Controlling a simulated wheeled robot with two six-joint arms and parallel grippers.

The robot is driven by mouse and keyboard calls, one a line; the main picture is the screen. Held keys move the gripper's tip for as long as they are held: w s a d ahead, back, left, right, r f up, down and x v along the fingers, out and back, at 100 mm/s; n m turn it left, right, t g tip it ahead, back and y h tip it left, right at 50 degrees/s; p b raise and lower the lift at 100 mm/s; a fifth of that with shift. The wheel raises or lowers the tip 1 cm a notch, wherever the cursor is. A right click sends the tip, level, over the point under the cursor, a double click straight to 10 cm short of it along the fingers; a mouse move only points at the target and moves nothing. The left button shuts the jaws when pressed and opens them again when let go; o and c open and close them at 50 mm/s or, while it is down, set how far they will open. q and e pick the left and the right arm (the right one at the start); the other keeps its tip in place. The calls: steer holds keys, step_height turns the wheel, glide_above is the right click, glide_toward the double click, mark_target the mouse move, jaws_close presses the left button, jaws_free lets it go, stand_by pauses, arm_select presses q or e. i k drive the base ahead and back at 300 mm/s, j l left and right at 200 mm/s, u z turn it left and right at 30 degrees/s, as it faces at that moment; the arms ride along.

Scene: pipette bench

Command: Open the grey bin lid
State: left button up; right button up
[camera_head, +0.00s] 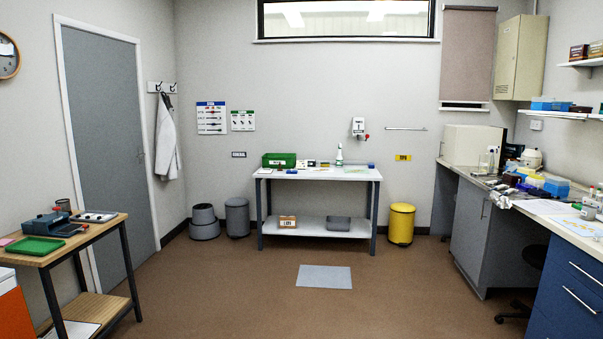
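Two grey bins stand on the floor against the back wall, left of the white table. The taller grey bin (237,217) is a plain upright cylinder, and its top looks closed, though it is small here. The shorter, wider grey bin (204,223) stands just left of it and has a stepped shape. I cannot tell for sure which of the two carries the lid. Neither of my grippers is in view, and nothing is touching the bins.
A white table (318,174) with a lower shelf stands right of the bins. A yellow bin (401,223) is at its right. A wooden trolley (103,232) is at the near left, a long bench (565,226) at the right. A grey mat (325,277) lies on the clear middle floor.

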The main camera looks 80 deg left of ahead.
mark_target(232, 202)
steer(key=u, duration=2.5)
